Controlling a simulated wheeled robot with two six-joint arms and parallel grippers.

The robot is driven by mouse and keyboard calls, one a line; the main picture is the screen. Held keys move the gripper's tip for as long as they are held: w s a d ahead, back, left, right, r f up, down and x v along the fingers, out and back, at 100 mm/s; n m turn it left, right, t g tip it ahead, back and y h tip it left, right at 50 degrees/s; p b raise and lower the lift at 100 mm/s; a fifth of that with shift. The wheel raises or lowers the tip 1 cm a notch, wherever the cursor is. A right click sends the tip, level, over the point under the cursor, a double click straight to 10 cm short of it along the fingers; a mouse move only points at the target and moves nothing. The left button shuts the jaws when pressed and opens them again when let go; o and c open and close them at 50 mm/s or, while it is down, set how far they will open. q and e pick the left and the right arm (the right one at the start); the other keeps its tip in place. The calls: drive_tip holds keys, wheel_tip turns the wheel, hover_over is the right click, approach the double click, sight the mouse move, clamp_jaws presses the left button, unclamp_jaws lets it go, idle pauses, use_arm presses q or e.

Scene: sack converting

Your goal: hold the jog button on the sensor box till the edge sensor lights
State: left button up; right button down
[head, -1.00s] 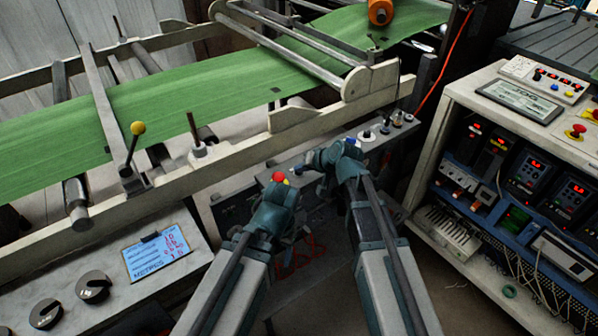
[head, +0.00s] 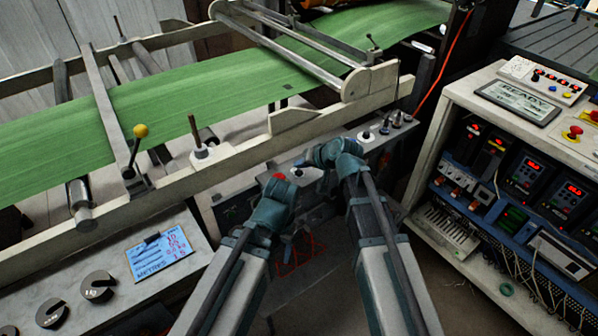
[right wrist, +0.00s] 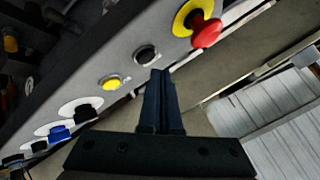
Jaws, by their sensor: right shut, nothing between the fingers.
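The sensor box (head: 345,140) lies behind my grippers, with a row of buttons on its top. In the right wrist view its face shows a red mushroom button on a yellow ring (right wrist: 203,25), a black button (right wrist: 147,54), a yellow button (right wrist: 112,83) and white-ringed black and blue buttons. Which one is the jog button I cannot read. My right gripper (head: 324,182) is shut and empty; in the wrist view its tips (right wrist: 160,72) are by the black button, contact unclear. My left gripper (head: 287,243) is low in front of the box, its jaws unclear. No lit edge sensor is distinguishable.
A green web (head: 200,95) runs over rollers behind the box. A pale frame rail (head: 250,145) stands between them. A cabinet (head: 455,90) at right carries a display reading READY (head: 517,100). Slotted weights (head: 97,287) lie on the left table.

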wheel_tip(320, 180, up, 5)
drive_tip(key=p, duration=0.4)
drive_tip(key=shift+f, duration=0.1)
idle(0.9)
drive_tip(key=shift+n+g+h, duration=0.4)
drive_tip(key=shift+n+g, duration=0.2)
drive_tip(key=shift+g, duration=0.2)
drive_tip(key=s, duration=0.1)
drive_tip(key=s+p, duration=0.1)
drive_tip(key=s, duration=0.1)
drive_tip(key=s+f, duration=0.1)
drive_tip(key=s, duration=0.1)
drive_tip(key=shift+s+a+p, duration=0.25)
drive_tip(key=shift+a+p, duration=0.1)
drive_tip(key=shift+a, duration=0.05)
drive_tip(key=s+d+n+g+h+p, duration=0.1)
drive_tip(key=s+d+g+h, duration=0.1)
drive_tip(key=s, duration=0.8)
drive_tip(key=s+d+f+n+g+h+p, duration=0.1)
drive_tip(key=s+d+n+g+h+p, duration=0.1)
drive_tip(key=s, duration=0.8)
drive_tip(key=d+g+h, duration=0.1)
drive_tip(key=d+h, duration=0.1)
drive_tip(key=shift+d+g+h, duration=0.15)
drive_tip(key=shift+g+h, duration=0.15)
drive_tip(key=shift+h, duration=0.1)
